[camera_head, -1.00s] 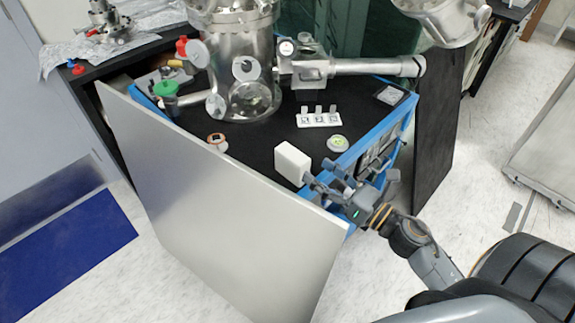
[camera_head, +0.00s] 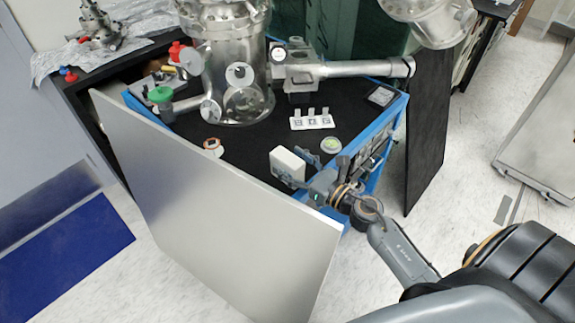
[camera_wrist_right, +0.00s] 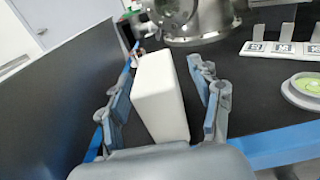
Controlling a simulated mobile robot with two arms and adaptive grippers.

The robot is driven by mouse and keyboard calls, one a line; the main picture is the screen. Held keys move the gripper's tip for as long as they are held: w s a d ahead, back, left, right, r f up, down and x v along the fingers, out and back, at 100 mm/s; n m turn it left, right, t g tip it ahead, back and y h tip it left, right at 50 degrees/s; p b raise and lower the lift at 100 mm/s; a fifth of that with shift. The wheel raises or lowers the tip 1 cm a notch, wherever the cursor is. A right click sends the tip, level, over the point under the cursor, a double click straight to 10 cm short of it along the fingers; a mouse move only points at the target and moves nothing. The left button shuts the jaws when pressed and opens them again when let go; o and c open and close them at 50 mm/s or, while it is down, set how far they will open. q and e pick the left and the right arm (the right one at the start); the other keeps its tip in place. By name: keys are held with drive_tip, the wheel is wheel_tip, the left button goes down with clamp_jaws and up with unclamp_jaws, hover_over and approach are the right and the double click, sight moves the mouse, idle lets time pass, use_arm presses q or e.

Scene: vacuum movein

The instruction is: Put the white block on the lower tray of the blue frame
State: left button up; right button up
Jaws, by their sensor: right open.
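The white block (camera_head: 287,166) stands upright on the black upper surface of the blue frame (camera_head: 372,127), near its front edge. In the right wrist view the block (camera_wrist_right: 160,95) stands between the two fingers of my right gripper (camera_wrist_right: 160,80). The fingers are open, with a visible gap on each side of the block. In the head view my right gripper (camera_head: 301,171) reaches in from the right over the frame's edge. The lower tray cannot be made out behind the grey panel and my arm. My left gripper is not in view.
A large grey panel (camera_head: 215,200) stands along the front left of the frame, close to the block. A steel chamber (camera_head: 232,70) stands behind. A white marked holder (camera_head: 312,122) and a round green-topped disc (camera_head: 330,145) lie right of the block.

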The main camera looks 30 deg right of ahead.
sight(279, 157)
drive_tip(key=x, duration=0.4)
drive_tip(key=shift+w+a+f+p, duration=0.15)
drive_tip(key=shift+a+f+p, duration=0.1)
drive_tip(key=shift+f+p, duration=0.15)
drive_tip(key=shift+c, duration=0.4)
drive_tip(key=c, duration=0.9)
drive_tip(key=shift+c, duration=0.2)
